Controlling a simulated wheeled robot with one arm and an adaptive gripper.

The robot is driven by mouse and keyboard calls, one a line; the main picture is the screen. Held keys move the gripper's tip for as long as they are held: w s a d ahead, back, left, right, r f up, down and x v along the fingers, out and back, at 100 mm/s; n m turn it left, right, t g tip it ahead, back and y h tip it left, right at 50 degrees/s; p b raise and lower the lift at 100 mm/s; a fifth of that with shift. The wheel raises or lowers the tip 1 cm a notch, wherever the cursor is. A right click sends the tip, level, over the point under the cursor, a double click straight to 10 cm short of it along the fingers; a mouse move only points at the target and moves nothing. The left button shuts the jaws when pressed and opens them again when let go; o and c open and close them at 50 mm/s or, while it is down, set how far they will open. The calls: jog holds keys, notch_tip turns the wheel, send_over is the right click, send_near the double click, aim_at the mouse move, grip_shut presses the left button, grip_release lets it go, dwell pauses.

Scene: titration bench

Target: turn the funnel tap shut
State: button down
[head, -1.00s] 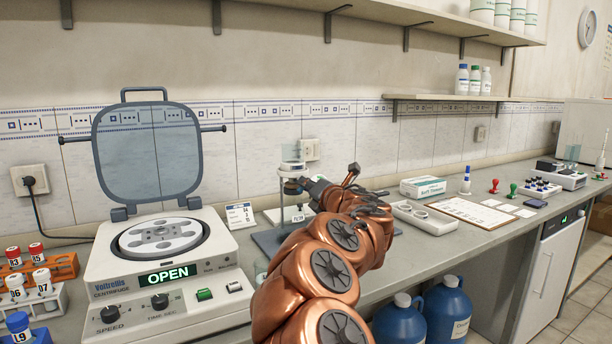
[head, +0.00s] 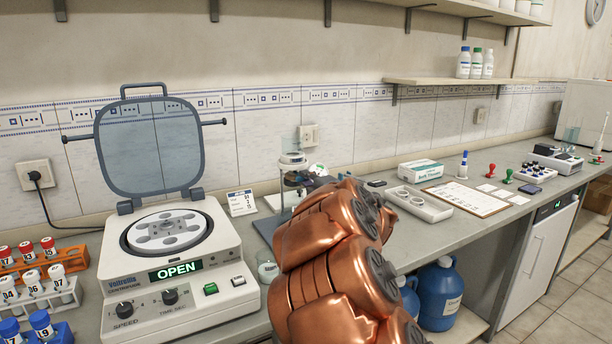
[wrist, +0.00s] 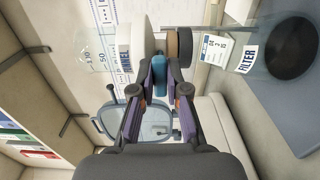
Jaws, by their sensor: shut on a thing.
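The glass funnel (head: 292,158) stands on its stand behind my arm in the head view. In the wrist view its graduated glass (wrist: 95,50) and white collar labelled FUNNEL (wrist: 125,48) lie left of my fingers. My gripper (wrist: 160,72) is shut on a small blue piece, which looks like the funnel tap (wrist: 160,77), held between the two fingertips. Brown round parts (wrist: 180,48) sit just right of the fingertips. In the head view my arm hides most of the gripper.
In the head view an open-lidded centrifuge (head: 170,265) stands left of the stand (head: 265,228).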

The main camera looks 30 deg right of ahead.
dwell(0.5)
jog(key=c, duration=1.2)
grip_release()
jog(key=shift+o, duration=0.2)
jog(key=s+a, duration=0.1)
jog(key=s, duration=1.1)
